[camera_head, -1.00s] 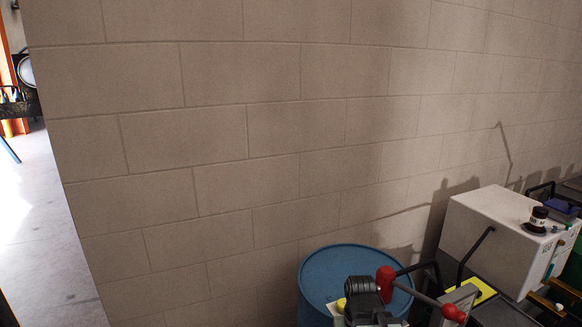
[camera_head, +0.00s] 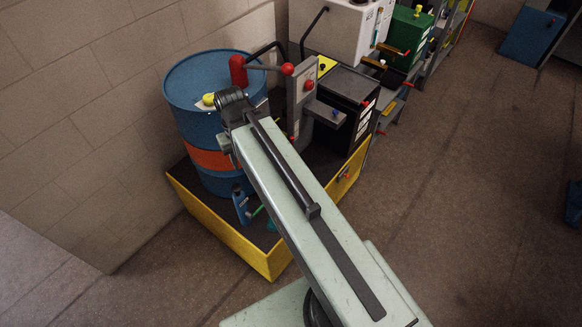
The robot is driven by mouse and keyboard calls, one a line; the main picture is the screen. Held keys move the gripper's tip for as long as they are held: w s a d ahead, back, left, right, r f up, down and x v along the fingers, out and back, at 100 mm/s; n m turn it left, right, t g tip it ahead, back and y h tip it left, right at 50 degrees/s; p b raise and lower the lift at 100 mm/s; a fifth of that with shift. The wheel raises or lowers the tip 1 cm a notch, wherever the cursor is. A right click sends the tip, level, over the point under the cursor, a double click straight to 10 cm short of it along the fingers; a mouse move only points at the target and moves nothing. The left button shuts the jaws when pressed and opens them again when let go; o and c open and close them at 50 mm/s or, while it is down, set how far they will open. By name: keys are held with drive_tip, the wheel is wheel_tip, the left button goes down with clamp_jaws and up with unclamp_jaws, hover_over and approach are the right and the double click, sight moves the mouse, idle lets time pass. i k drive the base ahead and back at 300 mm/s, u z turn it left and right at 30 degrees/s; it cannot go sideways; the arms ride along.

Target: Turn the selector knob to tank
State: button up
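I cannot single out the selector knob for sure, and no "tank" marking is readable. A grey upright panel (camera_head: 299,112) stands right of a blue drum (camera_head: 190,85), with a small red round part (camera_head: 309,85) on its face. Just left of it, a lever ends in a red ball (camera_head: 288,69), with a red grip (camera_head: 238,70) by the drum. My pale green arm (camera_head: 305,220) reaches from the bottom toward the drum and ends in a dark ribbed part (camera_head: 233,103). I see no fingers there, so my gripper is not visible.
The drum and panel stand in a yellow-edged tray (camera_head: 235,246). A black cabinet (camera_head: 350,100), a white box (camera_head: 338,32) and a green container (camera_head: 405,38) stand behind and right. The block wall (camera_head: 80,120) is left. Open floor (camera_head: 470,150) lies right.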

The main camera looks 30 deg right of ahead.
sight(309, 85)
drive_tip(key=u, duration=1.1)
drive_tip(key=k, duration=1.2)
drive_tip(key=z, duration=1.4)
drive_tip(key=i, duration=1.05)
drive_tip(key=u, duration=0.05)
